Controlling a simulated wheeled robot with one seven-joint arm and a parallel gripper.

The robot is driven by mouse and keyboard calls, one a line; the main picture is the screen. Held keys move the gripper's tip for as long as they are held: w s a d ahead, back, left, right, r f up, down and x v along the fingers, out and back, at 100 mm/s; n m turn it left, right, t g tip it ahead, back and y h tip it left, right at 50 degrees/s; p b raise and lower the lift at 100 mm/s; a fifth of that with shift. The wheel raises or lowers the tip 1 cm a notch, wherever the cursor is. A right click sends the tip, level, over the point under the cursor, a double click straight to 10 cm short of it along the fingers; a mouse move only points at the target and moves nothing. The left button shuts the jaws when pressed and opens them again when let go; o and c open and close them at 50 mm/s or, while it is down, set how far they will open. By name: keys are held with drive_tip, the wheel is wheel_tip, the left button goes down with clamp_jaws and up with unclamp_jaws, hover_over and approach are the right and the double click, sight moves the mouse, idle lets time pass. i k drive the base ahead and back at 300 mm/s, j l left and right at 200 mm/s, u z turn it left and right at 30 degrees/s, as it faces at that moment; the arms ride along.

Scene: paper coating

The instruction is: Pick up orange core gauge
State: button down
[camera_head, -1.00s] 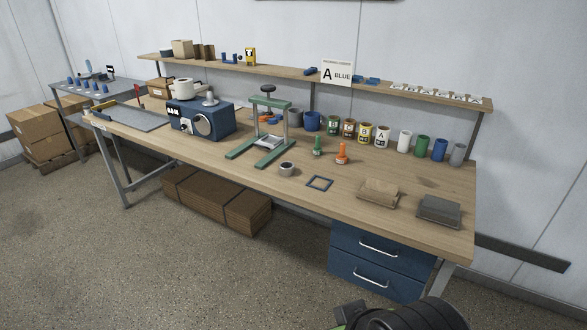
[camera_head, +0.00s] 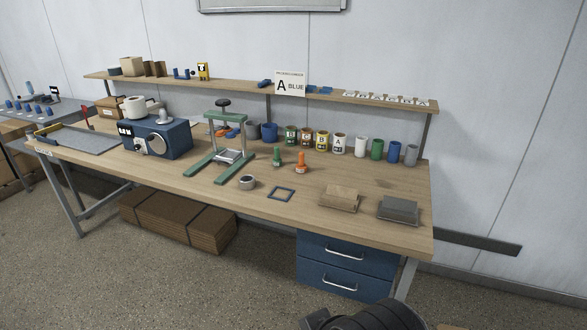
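The orange core gauge (camera_head: 302,162) stands upright on the workbench (camera_head: 235,200), right of the middle. A similar green gauge (camera_head: 277,157) stands just to its left. A blue square frame (camera_head: 281,194) lies in front of it and a small grey ring (camera_head: 247,183) lies to the front left. Nothing touches the orange gauge. Only a dark rounded part of my arm shows at the bottom edge, right of the middle. My gripper's fingers are not in view.
Behind the gauges stands a row of cups, including a white one (camera_head: 361,147) and a green one (camera_head: 377,149). A green press (camera_head: 220,145) stands to the left. Tan (camera_head: 340,198) and grey (camera_head: 399,208) blocks lie at the front right. Blue drawers (camera_head: 345,265) hang below.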

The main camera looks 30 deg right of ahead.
sight(302, 168)
drive_tip(key=i+z, duration=0.1)
drive_tip(key=i, duration=0.45)
drive_tip(key=i+z, duration=0.15)
drive_tip(key=i, duration=0.45)
drive_tip(key=i+j+z, duration=0.1)
drive_tip(key=i, duration=0.45)
drive_tip(key=i+j+z, duration=0.15)
drive_tip(key=i, duration=0.4)
